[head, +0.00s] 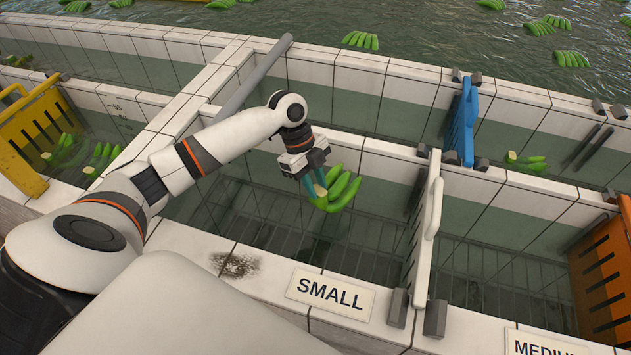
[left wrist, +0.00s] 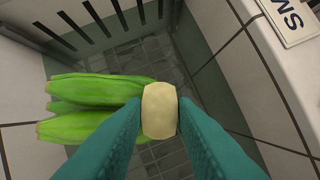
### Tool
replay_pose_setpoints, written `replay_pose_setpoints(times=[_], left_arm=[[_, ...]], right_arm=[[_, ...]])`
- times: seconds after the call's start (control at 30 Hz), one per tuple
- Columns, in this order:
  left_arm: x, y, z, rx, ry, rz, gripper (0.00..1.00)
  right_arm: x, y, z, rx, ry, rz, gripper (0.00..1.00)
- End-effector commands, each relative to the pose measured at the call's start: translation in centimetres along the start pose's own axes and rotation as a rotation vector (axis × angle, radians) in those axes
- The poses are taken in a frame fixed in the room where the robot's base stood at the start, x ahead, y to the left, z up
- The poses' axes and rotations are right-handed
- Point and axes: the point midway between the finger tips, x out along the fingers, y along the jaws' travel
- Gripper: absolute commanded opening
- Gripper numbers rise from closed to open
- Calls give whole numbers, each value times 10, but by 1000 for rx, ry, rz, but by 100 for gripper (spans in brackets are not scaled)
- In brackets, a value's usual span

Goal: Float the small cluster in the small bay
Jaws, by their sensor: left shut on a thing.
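My left gripper (head: 316,184) is shut on the cut stem end of a small green banana cluster (head: 340,192). In the left wrist view, the teal fingers (left wrist: 160,120) close on the pale stem end, and the green fruit (left wrist: 90,105) sticks out to the left. The cluster hangs over the bay behind the SMALL sign (head: 330,293). Whether it touches the water there is hard to tell. The white slotted gate (head: 428,235) stands at the right end of this bay. My right gripper is not in view.
A tiled wall (head: 390,153) runs behind the bay. A blue gate (head: 463,120) stands beyond it, and an orange gate (head: 600,270) at the right. A yellow gate (head: 35,120) with clusters beside it (head: 100,157) is at the left. More clusters float in the far water.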

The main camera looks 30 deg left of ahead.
Motion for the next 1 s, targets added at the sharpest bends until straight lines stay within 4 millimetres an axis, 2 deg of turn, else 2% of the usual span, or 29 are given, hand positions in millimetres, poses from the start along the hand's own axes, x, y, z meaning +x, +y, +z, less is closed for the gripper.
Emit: replay_pose_setpoints(times=[0.03, 1.0], left_arm=[[9, 1, -4, 2, -1, 4, 0], [109, 1, -45, 1, -1, 3, 0]], right_arm=[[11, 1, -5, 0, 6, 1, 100], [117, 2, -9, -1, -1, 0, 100]])
